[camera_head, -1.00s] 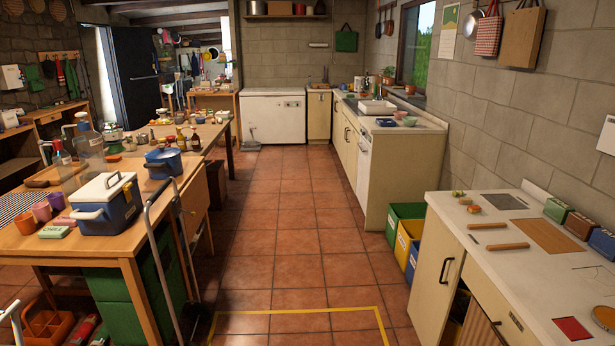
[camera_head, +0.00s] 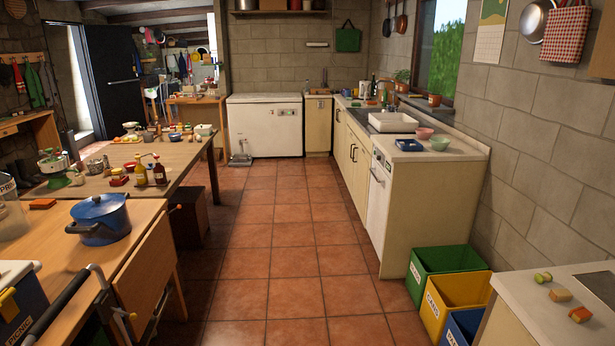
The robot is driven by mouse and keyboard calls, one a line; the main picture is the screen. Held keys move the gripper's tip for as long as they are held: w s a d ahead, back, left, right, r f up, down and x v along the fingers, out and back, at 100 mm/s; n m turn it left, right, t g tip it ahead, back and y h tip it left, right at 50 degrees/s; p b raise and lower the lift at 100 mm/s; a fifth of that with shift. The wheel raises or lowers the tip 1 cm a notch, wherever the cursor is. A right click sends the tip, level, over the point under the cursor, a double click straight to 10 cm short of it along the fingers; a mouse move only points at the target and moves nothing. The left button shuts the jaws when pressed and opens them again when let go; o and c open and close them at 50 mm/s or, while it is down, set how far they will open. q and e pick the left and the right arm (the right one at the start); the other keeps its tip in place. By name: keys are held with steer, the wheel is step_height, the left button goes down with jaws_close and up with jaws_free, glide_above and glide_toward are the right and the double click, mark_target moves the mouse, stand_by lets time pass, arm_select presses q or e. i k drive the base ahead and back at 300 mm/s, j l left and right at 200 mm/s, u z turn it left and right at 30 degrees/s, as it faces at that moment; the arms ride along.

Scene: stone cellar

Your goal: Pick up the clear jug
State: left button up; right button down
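A clear vessel (camera_head: 10,216) is cut off by the left edge of the view. It stands on the wooden table (camera_head: 62,243), left of the blue pot. Only its right part shows, so I cannot tell whether it is the jug. No other clear jug can be made out. Neither of my grippers is in view.
A blue lidded pot (camera_head: 100,222) and a cool box (camera_head: 18,305) stand on the near table, with a dark handle beside it. A second table (camera_head: 140,160) holds bottles. Green (camera_head: 440,262), yellow and blue bins stand right. The tiled floor (camera_head: 275,250) between is clear.

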mark_target(371, 96)
steer(key=i, duration=4.05)
steer(key=i+j, duration=0.1)
steer(key=i, duration=3.95)
steer(key=i+z, duration=0.4)
steer(key=i+j+z, duration=0.1)
steer(key=i+z, duration=0.35)
steer(key=i+j+z, duration=0.2)
steer(key=z, duration=0.2)
steer(key=i+j+z, duration=0.45)
